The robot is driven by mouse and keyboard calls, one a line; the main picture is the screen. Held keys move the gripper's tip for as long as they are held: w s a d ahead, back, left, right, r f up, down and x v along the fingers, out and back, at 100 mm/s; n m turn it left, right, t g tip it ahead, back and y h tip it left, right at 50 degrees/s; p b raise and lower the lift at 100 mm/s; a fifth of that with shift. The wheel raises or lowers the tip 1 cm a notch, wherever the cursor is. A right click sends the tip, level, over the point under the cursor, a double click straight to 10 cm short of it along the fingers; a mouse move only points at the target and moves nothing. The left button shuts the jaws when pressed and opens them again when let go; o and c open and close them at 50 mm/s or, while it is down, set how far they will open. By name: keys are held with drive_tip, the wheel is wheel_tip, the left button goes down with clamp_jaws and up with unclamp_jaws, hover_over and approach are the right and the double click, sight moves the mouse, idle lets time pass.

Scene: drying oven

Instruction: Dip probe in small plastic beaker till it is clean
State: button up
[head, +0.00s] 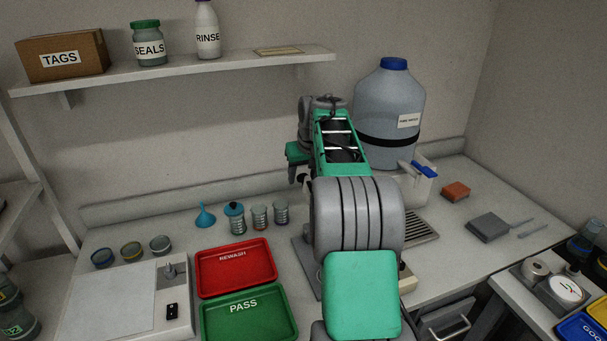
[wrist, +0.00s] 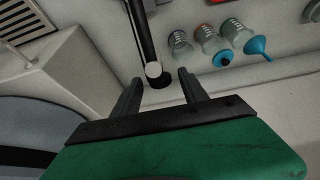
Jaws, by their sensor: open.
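My gripper (wrist: 160,76) is open in the wrist view, fingers apart. In the head view my arm hides the fingertips. I cannot tell which is the plastic one.
A blue funnel (head: 205,216) stands left of the beakers. A red tray (head: 236,285) and green tray (head: 249,332) lie in front. A large blue-capped bottle (head: 389,110) stands behind my arm. An orange sponge (head: 455,192) and grey box (head: 488,227) lie right.

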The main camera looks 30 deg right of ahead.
clamp_jaws()
idle(0.4)
idle(0.9)
